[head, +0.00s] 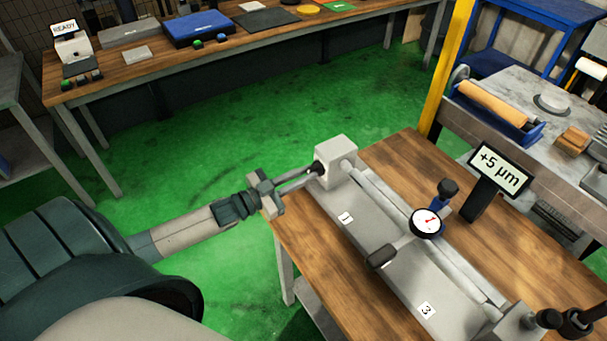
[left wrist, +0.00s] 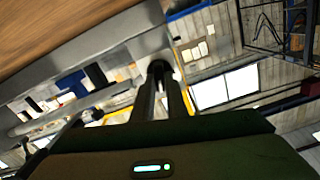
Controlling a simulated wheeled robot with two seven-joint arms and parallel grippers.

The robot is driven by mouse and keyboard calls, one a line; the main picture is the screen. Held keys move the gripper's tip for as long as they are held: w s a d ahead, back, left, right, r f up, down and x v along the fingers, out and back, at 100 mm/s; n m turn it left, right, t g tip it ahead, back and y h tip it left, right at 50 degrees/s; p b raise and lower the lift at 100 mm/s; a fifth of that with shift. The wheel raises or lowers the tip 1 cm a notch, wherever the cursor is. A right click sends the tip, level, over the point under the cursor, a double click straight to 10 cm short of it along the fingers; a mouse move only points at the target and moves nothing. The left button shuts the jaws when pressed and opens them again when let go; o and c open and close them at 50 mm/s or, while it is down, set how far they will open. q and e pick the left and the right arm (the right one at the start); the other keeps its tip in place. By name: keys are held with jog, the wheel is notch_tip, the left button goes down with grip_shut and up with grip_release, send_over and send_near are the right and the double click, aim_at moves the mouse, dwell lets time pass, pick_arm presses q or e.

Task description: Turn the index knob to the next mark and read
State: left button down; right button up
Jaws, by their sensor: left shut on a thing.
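The grey measuring bench (head: 375,243) lies on the wooden table, with a headstock block (head: 336,158) at its far left end. A dark knob (head: 317,168) is on the block's left side. My left gripper (head: 312,172) is shut on this knob, and its fingers partly cover it. In the left wrist view the fingers reach the dark knob (left wrist: 159,70). A round dial gauge (head: 426,222) with a red needle stands over the bar. A display (head: 500,167) reads "+5 µm". Labels 1 (head: 346,218) and 3 (head: 427,310) show on the bench.
A black handle (head: 381,256) sticks out at the bench's front. A yellow post (head: 448,70) and a grey side table stand behind. A long workbench (head: 130,75) is at the back left.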

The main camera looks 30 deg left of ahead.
pick_arm(q)
jog(key=shift+m, duration=0.7)
jog(key=c, duration=1.8)
grip_release()
jog(key=shift+o, duration=0.2)
jog(key=shift+s, duration=0.15)
jog(key=b+v, duration=0.4)
jog(key=v, duration=1.3)
jog(key=shift+b, duration=0.3)
